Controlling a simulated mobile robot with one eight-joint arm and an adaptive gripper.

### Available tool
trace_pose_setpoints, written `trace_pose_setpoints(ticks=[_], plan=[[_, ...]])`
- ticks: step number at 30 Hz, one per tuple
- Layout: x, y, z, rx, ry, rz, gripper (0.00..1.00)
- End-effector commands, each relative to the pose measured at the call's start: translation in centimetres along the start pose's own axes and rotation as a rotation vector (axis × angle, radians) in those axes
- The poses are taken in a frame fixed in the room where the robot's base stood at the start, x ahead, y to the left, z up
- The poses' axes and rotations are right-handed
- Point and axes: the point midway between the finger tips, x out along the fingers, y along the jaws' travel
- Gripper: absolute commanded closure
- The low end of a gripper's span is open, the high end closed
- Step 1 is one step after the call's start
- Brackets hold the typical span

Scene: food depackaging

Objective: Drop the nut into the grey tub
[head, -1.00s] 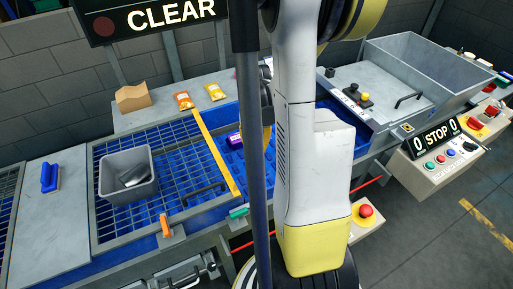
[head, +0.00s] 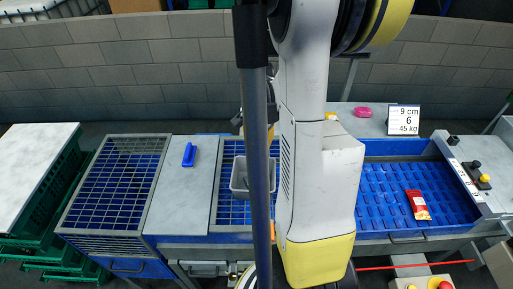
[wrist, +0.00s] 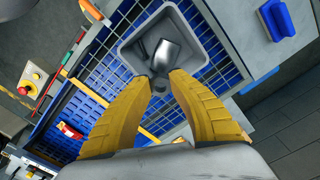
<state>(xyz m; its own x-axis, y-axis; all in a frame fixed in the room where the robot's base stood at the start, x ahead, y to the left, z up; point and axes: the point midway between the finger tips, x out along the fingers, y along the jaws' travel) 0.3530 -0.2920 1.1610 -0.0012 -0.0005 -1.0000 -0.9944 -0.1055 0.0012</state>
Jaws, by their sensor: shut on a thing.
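The grey tub (wrist: 188,30) stands on the blue grid below my gripper in the wrist view; it also shows in the head view (head: 239,183), partly behind my column and arm. A shiny silver metal piece (wrist: 167,54) lies inside the tub. In the head view my arm covers the fingertips.
A red packet (head: 418,204) lies in the blue tray on the right. A pink thing (head: 362,112) sits on the back shelf beside a white sign (head: 403,119).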

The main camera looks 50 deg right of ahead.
Motion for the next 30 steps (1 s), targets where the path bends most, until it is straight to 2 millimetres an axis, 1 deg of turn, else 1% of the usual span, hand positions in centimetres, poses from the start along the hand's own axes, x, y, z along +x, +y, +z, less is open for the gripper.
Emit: trace_pose_setpoints(ticks=[5, 15, 19, 26, 27, 28, 30], plan=[[1.4, 0.0, 0.0, 0.001, 0.0, 0.0, 1.0], [5.5, 0.0, 0.0, 0.0, 0.0, 0.0, 1.0], [6.0, 0.0, 0.0, 0.0, 0.0, 0.0, 1.0], [5.9, 0.0, 0.0, 0.0, 0.0, 0.0, 1.0], [5.9, 0.0, 0.0, 0.0, 0.0, 0.0, 0.65], [5.9, 0.0, 0.0, 0.0, 0.0, 0.0, 0.56], [5.9, 0.0, 0.0, 0.0, 0.0, 0.0, 0.55]])
